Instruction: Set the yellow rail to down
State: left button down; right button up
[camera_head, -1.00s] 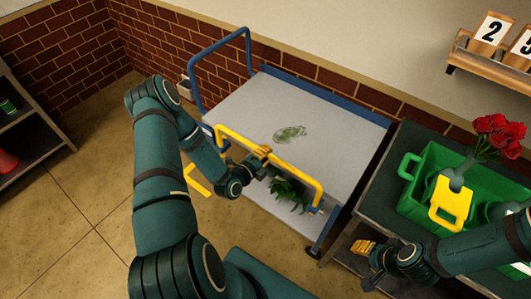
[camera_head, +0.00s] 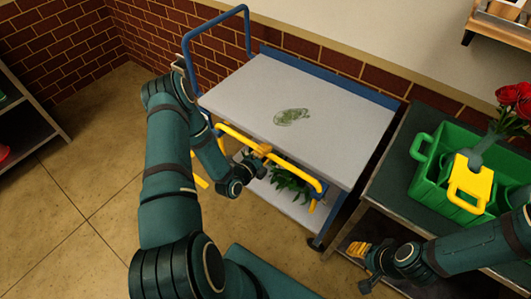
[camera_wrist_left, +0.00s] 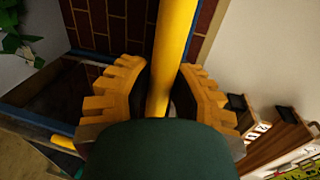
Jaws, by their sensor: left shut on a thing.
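The yellow rail (camera_head: 298,172) is a bent tube along the near side of the cart (camera_head: 330,120). In the head view its long bar runs close to the deck's near edge, tilted outward from the cart. My left gripper (camera_head: 262,150) is shut on the middle of this bar. In the left wrist view the yellow rail (camera_wrist_left: 172,60) passes between the toothed yellow fingers (camera_wrist_left: 155,95). The rail's left end is partly hidden by my left arm. My right gripper (camera_head: 359,250) is near the lower right, away from the rail; its finger gap is unclear.
A blue rail (camera_head: 217,25) stands upright at the cart's far left end. A leafy plant (camera_head: 290,183) is on the lower shelf. A green crate (camera_head: 430,165) with a yellow-handled item and red flowers (camera_head: 515,97) is on the right table. Floor at left is clear.

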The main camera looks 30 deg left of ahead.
pick_arm(q)
jog(key=shift+s+f, duration=0.1)
jog(key=shift+f, duration=0.15)
jog(key=c, duration=0.8)
grip_release()
jog(key=shift+c, duration=0.2)
jog(key=shift+s, duration=0.1)
jog(key=d+v, duration=0.1)
jog(key=v, duration=1)
jog(key=shift+s+a+r, duration=0.15)
jog(key=shift+s+a, duration=0.2)
jog(key=shift+a, duration=0.2)
